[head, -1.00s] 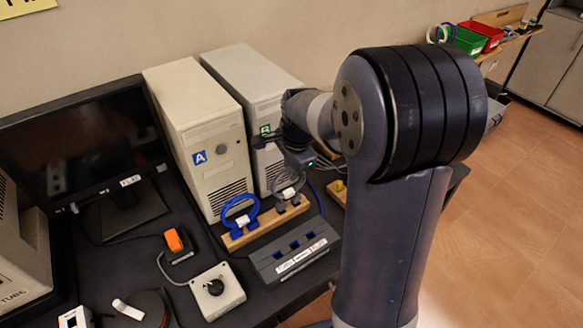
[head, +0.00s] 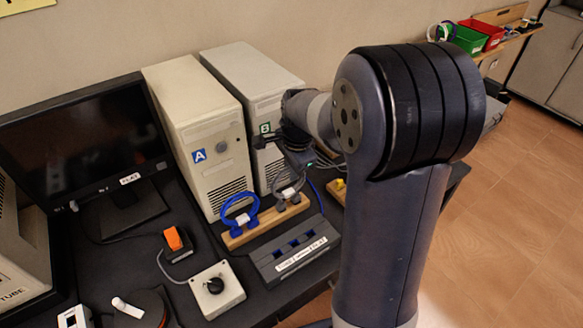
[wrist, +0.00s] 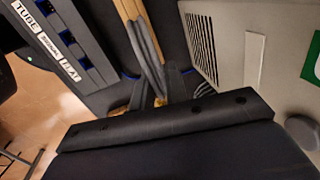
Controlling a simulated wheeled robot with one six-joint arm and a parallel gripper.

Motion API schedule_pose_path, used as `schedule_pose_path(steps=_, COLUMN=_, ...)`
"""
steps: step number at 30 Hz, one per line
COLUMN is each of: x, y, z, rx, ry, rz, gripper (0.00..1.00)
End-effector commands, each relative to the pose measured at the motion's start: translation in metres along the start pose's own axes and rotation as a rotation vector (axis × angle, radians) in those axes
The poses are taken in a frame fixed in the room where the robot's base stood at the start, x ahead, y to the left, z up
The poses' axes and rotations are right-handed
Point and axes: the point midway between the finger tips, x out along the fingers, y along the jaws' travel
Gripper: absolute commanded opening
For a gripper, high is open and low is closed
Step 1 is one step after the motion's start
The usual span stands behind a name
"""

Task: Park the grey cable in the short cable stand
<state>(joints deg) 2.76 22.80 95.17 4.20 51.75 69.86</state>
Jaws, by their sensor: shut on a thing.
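The grey cable (head: 291,189) shows as a small loop with a pale tag at the right end of a wooden stand, below my gripper in the head view. My gripper (head: 297,166) is in front of the tower marked with a green label. It is shut, apparently on the grey cable, but the grip itself is small and dark. In the wrist view, grey strands (wrist: 203,89) show beside the dark fingers. A second wooden piece (head: 337,189) with a yellow part is mostly hidden behind my arm; I cannot tell which wooden piece is the short cable stand.
A blue cable (head: 240,219) hangs on the wooden stand (head: 236,241) at its left end. A dark block with blue slots (head: 293,262) lies in front. Tower A (head: 204,150) and the green-labelled tower (head: 240,72) stand close behind.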

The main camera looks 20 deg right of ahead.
Motion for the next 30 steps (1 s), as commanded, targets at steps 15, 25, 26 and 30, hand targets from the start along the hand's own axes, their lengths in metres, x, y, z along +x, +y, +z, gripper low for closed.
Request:
schedule_pose_path(steps=15, x=0.0044, y=0.0008, z=0.0000, rx=0.000, ry=0.000, rz=0.000, gripper=0.00)
schedule_pose_path(steps=25, x=0.0043, y=0.0008, z=0.0000, rx=0.000, ry=0.000, rz=0.000, gripper=0.27)
schedule_pose_path(steps=26, x=0.0043, y=0.0008, z=0.0000, rx=0.000, ry=0.000, rz=0.000, gripper=0.29)
schedule_pose_path(steps=30, x=0.0044, y=0.0008, z=0.0000, rx=0.000, ry=0.000, rz=0.000, gripper=0.39)
